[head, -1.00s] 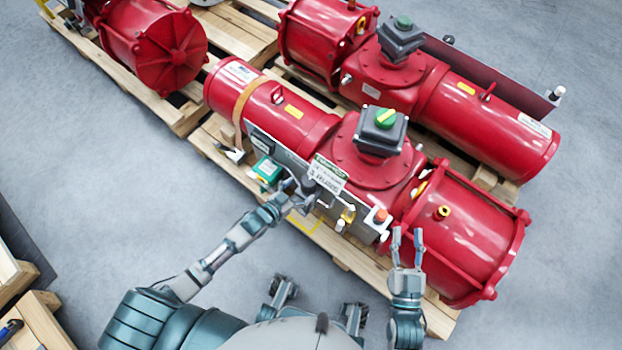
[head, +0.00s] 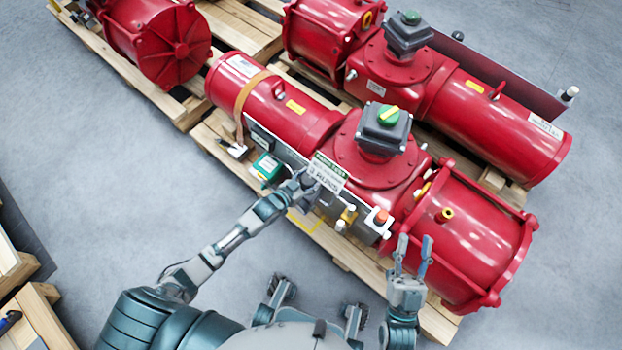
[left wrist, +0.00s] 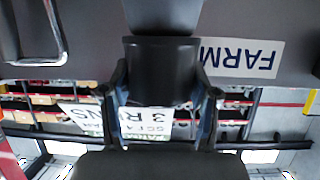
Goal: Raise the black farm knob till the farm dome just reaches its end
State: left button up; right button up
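In the left wrist view, the black farm knob (left wrist: 160,68) sits at the top middle, with an upside-down FARM label (left wrist: 238,58) to its right on a grey panel. My left gripper (left wrist: 162,85) has one finger on each side of the knob, and I see no gap between fingers and knob. In the head view my left gripper (head: 306,184) is at the panel's front and hides the knob there. I cannot make out the farm dome. My right gripper (head: 412,250) is open and empty, with two fingers spread, in front of the actuator's right cylinder.
The red valve actuator (head: 465,235) lies on a wooden pallet (head: 365,268). A white sign (head: 326,172) stands just behind the left gripper. A green box (head: 267,168) is to its left and a red button (head: 380,216) to its right. Grey floor (head: 110,190) is free at the left.

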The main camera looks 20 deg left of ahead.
pick_arm(q)
jog(key=shift+s+a+f, duration=0.15)
jog(key=shift+a+f, duration=0.05)
jog(key=shift+f, duration=0.1)
jog(key=shift+d, duration=0.1)
jog(key=shift+d+m, duration=0.1)
jog(key=shift+m, duration=0.2)
jog(key=shift+d+h+b, duration=0.1)
jog(key=shift+h+b, duration=0.3)
jog(key=shift+m+g, duration=0.3)
jog(key=shift+m, duration=0.1)
jog(key=shift+a+h, duration=0.25)
jog(key=shift+h, duration=0.25)
jog(key=o, duration=1.1)
jog(key=shift+s+d, duration=0.1)
jog(key=shift+o, duration=0.3)
pick_arm(e)
jog(key=shift+s+a+r+t, duration=0.2)
jog(key=shift+s+r+t, duration=0.75)
jog(key=shift+t, duration=0.15)
pick_arm(q)
jog(key=shift+r, duration=0.1)
pick_arm(e)
jog(key=shift+a, duration=0.15)
